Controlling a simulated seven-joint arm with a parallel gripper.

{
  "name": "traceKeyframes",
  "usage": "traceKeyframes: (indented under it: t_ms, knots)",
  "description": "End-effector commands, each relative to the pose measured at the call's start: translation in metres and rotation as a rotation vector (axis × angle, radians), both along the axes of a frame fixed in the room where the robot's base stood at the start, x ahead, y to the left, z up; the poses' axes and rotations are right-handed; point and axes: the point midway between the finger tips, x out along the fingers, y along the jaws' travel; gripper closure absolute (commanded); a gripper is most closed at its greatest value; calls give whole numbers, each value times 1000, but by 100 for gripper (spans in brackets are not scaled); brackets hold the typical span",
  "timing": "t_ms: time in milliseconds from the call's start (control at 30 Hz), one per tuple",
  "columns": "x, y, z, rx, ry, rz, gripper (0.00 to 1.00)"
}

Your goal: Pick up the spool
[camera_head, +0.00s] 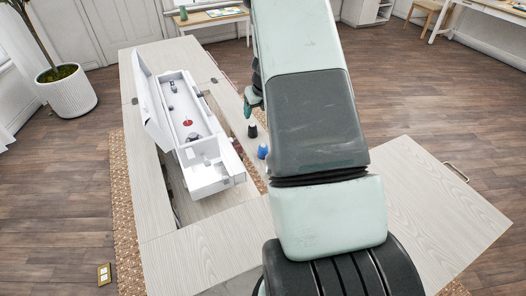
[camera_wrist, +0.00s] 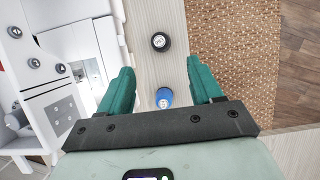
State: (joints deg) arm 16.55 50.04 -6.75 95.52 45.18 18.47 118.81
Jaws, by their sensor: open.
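Two small spool-like items stand on the pale wood cabinet top (camera_head: 205,248), beside the white sewing machine: a black one (camera_head: 252,131) and a blue one (camera_head: 262,151). Which one is the task's spool is not clear. In the wrist view the black one (camera_wrist: 160,41) lies just beyond my fingertips, and the blue one (camera_wrist: 164,98) shows between my fingers, nearer the palm. My gripper (camera_wrist: 159,66) is open and empty, pointing down above them. In the head view only part of my gripper (camera_head: 249,103) shows; my arm hides the rest.
The white sewing machine (camera_head: 205,179) lies in the cabinet opening, left of the spools. A patterned rug (camera_wrist: 235,50) lies on the floor beyond the cabinet edge. A wood leaf (camera_head: 430,205) extends to the right. A potted plant (camera_head: 67,92) stands at far left.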

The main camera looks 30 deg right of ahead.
Motion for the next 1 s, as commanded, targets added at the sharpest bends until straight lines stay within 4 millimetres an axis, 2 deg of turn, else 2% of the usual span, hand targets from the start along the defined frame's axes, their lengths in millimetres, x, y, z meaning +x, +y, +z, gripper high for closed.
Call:
traceKeyframes:
  t_ms: [300, 367, 667, 767, 867, 1000]
  knots:
    - [0, 0, 0, 0, 0, 0, 35]
    - [0, 0, 0, 0, 0, 0, 29]
    - [-1, 1, 0, -5, 5, 23, 29]
    - [-6, 7, -3, -36, 34, 170, 29]
    - [-18, 15, -7, -100, 93, 468, 29]
    - [-40, 19, -11, -197, 188, 949, 29]
